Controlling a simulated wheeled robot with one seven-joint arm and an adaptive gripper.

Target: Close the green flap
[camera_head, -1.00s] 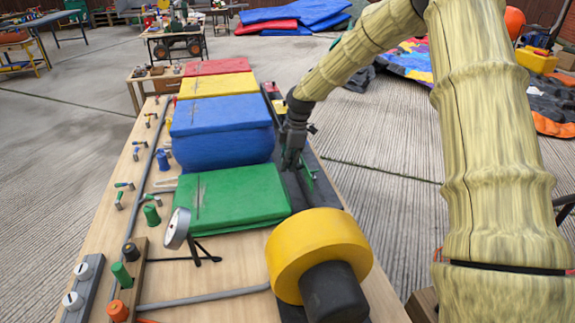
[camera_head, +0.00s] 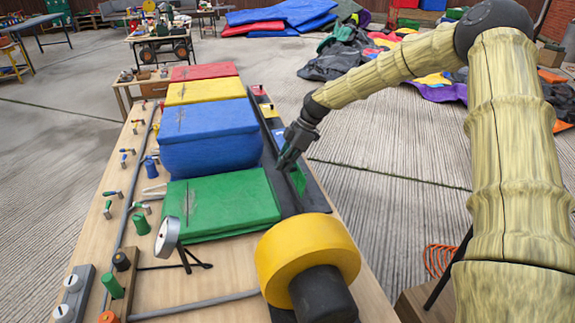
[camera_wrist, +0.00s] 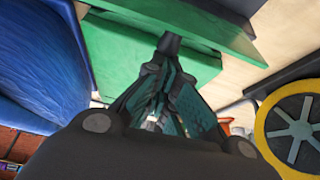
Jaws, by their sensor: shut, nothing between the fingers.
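The green flap (camera_head: 298,181) is a small thin panel standing up on the dark strip at the right of the green cushion block (camera_head: 225,205). My gripper (camera_head: 287,164) is shut and empty, pointing down close beside the flap's upper left part. I cannot tell whether they touch. In the wrist view the shut fingers (camera_wrist: 168,95) show in front of large green surfaces (camera_wrist: 205,25), and I cannot tell which of these is the flap.
A blue block (camera_head: 208,135) stands behind the green one. A yellow roller (camera_head: 305,255) stands in front, near the strip. The wooden table (camera_head: 215,280) has handles, pegs and a white dial (camera_head: 167,236) at left.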

